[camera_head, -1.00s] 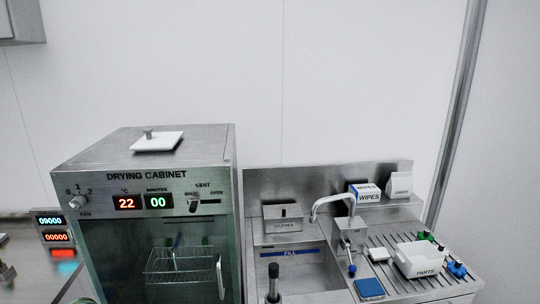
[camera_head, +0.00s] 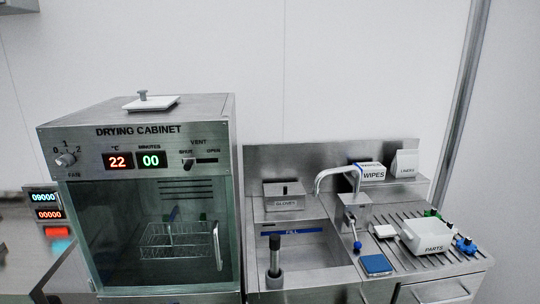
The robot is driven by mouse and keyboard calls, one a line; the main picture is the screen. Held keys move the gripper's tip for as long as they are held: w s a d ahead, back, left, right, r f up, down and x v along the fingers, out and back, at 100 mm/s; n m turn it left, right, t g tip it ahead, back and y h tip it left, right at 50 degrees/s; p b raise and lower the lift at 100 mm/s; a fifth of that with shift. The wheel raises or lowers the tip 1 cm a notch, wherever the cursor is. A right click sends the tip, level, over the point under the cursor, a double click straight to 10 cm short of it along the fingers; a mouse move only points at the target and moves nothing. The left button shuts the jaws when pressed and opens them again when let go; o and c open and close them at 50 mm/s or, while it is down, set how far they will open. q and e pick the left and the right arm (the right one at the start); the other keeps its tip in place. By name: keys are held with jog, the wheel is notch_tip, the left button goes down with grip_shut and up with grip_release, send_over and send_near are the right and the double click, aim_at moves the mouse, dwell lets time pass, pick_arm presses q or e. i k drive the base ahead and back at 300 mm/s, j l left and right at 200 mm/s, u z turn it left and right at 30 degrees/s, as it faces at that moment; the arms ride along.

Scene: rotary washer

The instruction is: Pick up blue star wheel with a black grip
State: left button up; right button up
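Blue star-shaped pieces (camera_head: 465,245) lie at the right end of the ribbed steel drainboard, right of the white PARTS box (camera_head: 426,236). They are small and close together, so I cannot tell how many there are or which has a black grip. Small green pieces (camera_head: 444,223) with dark or pale parts lie just behind them, partly hidden by the box. Neither of my grippers is in view.
The drying cabinet (camera_head: 140,130) stands at left with a wire basket (camera_head: 180,240) behind its glass door. The sink (camera_head: 310,255) holds an upright dark-topped post (camera_head: 275,262). A faucet (camera_head: 335,178), blue pad (camera_head: 376,264) and white block (camera_head: 384,231) are near the box.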

aim_at(466, 244)
jog(key=z, duration=1.4)
jog(key=i+l, duration=0.05)
